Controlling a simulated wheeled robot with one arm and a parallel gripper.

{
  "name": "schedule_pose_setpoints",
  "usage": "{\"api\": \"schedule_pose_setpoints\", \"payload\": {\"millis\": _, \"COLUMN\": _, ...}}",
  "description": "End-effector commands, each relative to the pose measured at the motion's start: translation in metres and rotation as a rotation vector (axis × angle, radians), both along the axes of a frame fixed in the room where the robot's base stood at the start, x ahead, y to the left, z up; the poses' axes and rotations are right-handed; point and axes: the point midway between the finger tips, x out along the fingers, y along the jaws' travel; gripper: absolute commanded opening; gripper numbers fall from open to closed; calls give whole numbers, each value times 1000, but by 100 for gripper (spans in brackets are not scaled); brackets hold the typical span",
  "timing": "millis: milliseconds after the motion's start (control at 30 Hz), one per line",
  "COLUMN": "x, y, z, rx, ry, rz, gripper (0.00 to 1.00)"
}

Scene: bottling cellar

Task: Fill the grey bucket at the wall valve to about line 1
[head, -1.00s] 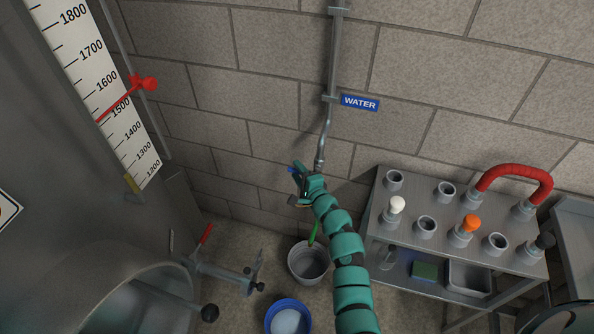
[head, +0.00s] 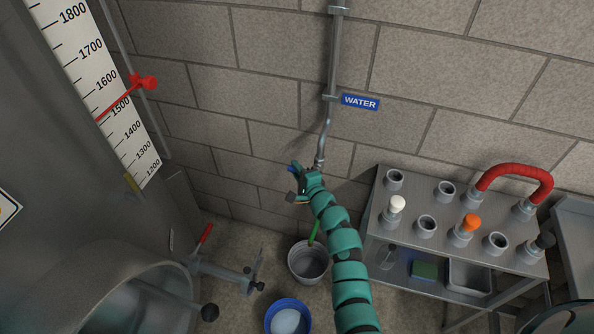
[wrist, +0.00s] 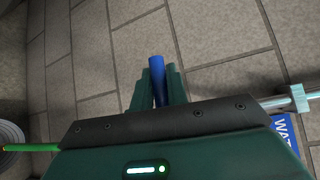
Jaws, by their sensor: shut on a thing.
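The grey bucket (head: 308,262) stands upright on the floor by the wall, below my gripper. Its inside looks grey; I cannot make out its lines or a water level. A green hose (head: 313,233) hangs down to its mouth; its upper part is hidden behind my arm. My gripper (head: 298,178) is at the lower end of the wall water pipe (head: 333,60). It is shut on the blue valve handle (wrist: 158,80), which sticks out between the fingers in the wrist view. The valve body is mostly hidden. The bucket's rim also shows in the wrist view (wrist: 12,137).
A blue bucket (head: 288,305) with pale contents stands in front of the grey one. A steel rack (head: 398,240) with fittings and a red hose (head: 515,172) is on the right. A large tank with a red-handled valve (head: 206,235) is on the left.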

Motion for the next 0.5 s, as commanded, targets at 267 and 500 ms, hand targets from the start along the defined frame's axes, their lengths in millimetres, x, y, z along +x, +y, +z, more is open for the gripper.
{"api": "schedule_pose_setpoints", "payload": {"millis": 267, "x": 0, "y": -2, "z": -2, "rx": 73, "ry": -25, "rz": -5, "gripper": 0}}
{"api": "schedule_pose_setpoints", "payload": {"millis": 500, "x": 0, "y": -3, "z": 1, "rx": 213, "ry": -69, "rz": -4, "gripper": 0}}
